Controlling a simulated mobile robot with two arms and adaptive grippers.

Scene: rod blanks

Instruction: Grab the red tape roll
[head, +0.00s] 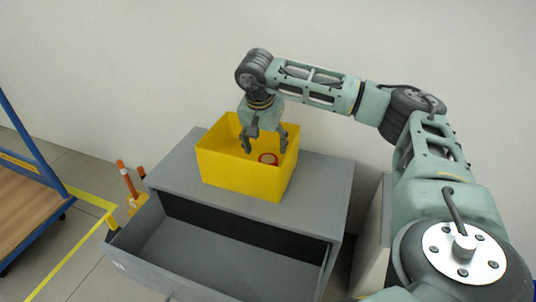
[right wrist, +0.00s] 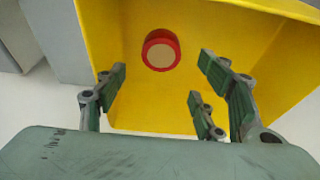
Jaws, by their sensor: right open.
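The red tape roll (head: 268,158) lies inside the yellow bin (head: 240,180). In the right wrist view the red tape roll (right wrist: 161,50) is a red ring with a tan centre, resting against the yellow bin (right wrist: 215,40). My right gripper (head: 264,147) hangs down over the bin, with its fingers near the roll and to its left in the head view. In the right wrist view my right gripper (right wrist: 165,90) has its fingers spread wide, with nothing between them. The roll is beyond the fingertips, apart from them. My left gripper is not in view.
The bin stands on a grey cabinet (head: 325,185) with an open, empty-looking drawer (head: 215,262) in front. A white wall is close behind. A blue-framed cart (head: 25,205) and orange posts (head: 127,180) stand at the left.

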